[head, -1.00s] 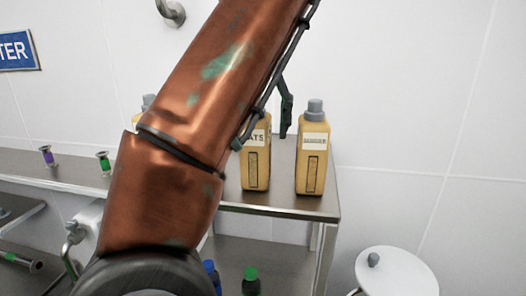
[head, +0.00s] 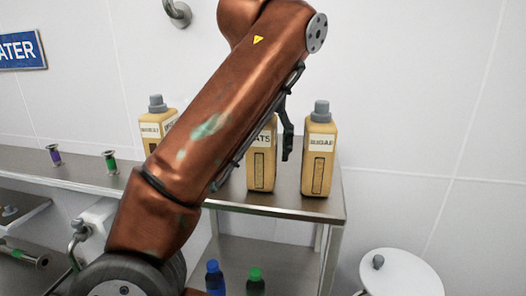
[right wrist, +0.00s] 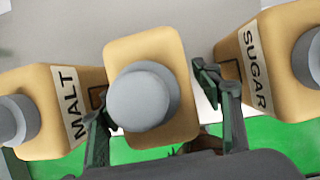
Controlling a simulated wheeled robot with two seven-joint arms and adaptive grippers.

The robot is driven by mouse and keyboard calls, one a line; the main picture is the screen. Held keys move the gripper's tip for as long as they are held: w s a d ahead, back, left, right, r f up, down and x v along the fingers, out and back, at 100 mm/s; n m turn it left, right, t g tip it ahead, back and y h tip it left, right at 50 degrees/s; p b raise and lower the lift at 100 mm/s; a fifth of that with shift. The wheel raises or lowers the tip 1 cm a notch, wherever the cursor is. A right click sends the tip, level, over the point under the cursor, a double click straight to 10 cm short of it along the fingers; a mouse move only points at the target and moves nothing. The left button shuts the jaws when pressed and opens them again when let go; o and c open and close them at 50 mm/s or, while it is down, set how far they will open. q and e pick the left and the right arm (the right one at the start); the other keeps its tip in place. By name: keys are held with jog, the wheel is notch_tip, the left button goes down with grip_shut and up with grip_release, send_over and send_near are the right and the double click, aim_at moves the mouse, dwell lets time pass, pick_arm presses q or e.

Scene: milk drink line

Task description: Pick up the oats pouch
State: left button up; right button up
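The oats pouch (head: 261,172) is a tan bottle-shaped pack standing upright on the metal shelf, its top hidden behind my right arm in the head view. In the right wrist view the middle pouch (right wrist: 150,48), with a grey cap and its label out of sight, stands between the two fingers of my right gripper (right wrist: 155,108). The fingers are spread, one on each side of it. In the head view one dark finger hangs in the gap between the oats pouch and the pouch to its right, with a small space beside the oats pouch. My left gripper is not in view.
A sugar pouch (right wrist: 276,65) and a malt pouch (right wrist: 50,105) stand close on either side in the right wrist view. Another labelled pouch (head: 318,165) is near the shelf's right end. Blue (head: 214,276) and green-capped (head: 255,280) bottles are below. A white round table (head: 405,275) stands at right.

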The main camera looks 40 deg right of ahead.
jog(key=shift+w, duration=0.15)
jog(key=c, duration=0.5)
grip_shut()
jog(key=shift+r, duration=0.1)
